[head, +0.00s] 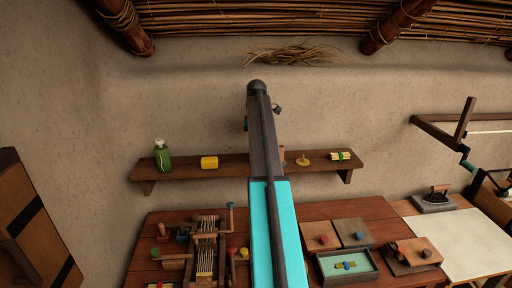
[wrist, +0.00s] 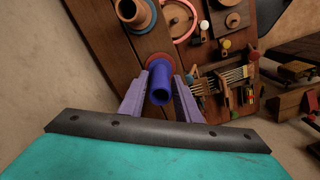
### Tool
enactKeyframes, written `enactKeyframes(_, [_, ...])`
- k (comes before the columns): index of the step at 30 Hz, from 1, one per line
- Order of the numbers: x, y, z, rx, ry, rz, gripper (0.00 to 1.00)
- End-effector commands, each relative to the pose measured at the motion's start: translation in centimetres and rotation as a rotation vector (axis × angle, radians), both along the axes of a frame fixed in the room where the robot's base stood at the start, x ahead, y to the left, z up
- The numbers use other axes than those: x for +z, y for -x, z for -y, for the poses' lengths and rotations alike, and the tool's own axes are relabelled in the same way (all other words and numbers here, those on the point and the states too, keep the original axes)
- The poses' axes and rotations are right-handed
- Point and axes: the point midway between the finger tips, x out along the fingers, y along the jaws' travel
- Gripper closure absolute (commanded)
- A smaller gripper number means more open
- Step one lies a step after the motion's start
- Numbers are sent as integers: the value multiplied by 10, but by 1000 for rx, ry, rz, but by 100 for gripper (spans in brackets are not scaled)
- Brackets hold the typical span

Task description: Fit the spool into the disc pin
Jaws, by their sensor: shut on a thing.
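In the wrist view, my gripper (wrist: 160,88) is shut on a blue-violet hollow cylinder, which I take for the spool (wrist: 160,96). Its open end faces the camera. A red round rim (wrist: 160,60) shows behind the spool; whether it belongs to it or lies below, I cannot tell. A small yellow disc with an upright pin (head: 303,160) stands on the wall shelf in the head view and may be the disc pin. My arm hides the gripper and spool in the head view.
The shelf (head: 230,172) also holds a green bottle (head: 162,155), a yellow block (head: 209,162) and a yellow-green bundle (head: 340,156). An orange-brown cylinder (wrist: 136,12) stands near the spool in the wrist view. The table (head: 330,212) below is crowded with wooden devices and a green tray (head: 347,266).

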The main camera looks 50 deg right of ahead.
Motion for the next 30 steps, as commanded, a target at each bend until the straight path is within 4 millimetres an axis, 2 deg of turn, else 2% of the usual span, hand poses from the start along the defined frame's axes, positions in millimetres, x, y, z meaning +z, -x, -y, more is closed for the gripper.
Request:
enactKeyframes(10, [-3, 0, 0, 0, 0, 0, 92])
enactKeyframes(11, [-3, 0, 0, 0, 0, 0, 67])
enactKeyframes(14, [-3, 0, 0, 0, 0, 0, 51])
enactKeyframes(23, [-2, 0, 0, 1, 0, 0, 51])
enactKeyframes(30, [6, -1, 0, 1, 1, 1, 51])
